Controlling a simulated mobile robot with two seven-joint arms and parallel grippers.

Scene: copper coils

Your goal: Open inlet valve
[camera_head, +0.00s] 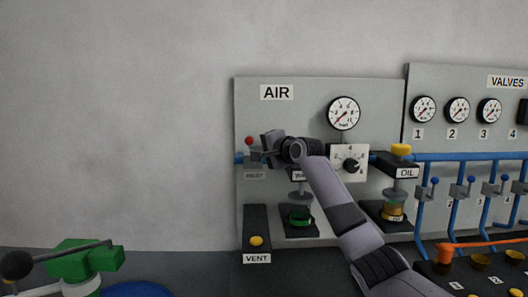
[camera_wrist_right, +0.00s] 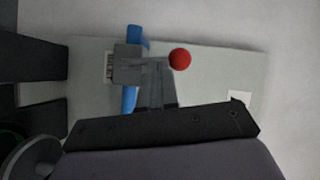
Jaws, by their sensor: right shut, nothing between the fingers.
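The inlet valve is at the left edge of the AIR panel. Its red ball knob (camera_head: 249,140) shows in the head view and, larger, in the right wrist view (camera_wrist_right: 180,59). In the wrist view the grey valve body (camera_wrist_right: 127,57) sits on the blue pipe (camera_wrist_right: 130,99), beside the INLET label (camera_wrist_right: 108,64). My right gripper (camera_head: 262,152) is shut and empty just right of the knob in the head view, and hides part of the valve. Its fingers (camera_wrist_right: 156,82) are close to the lever in the wrist view; I cannot tell whether they touch. My left gripper is not in view.
The AIR panel also holds a pressure gauge (camera_head: 343,113), a white dial (camera_head: 349,163), an oil unit with a yellow cap (camera_head: 401,150) and a VENT box (camera_head: 257,228). The VALVES panel (camera_head: 472,137) is at right. A green valve with a black-knobbed lever (camera_head: 86,258) is at lower left.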

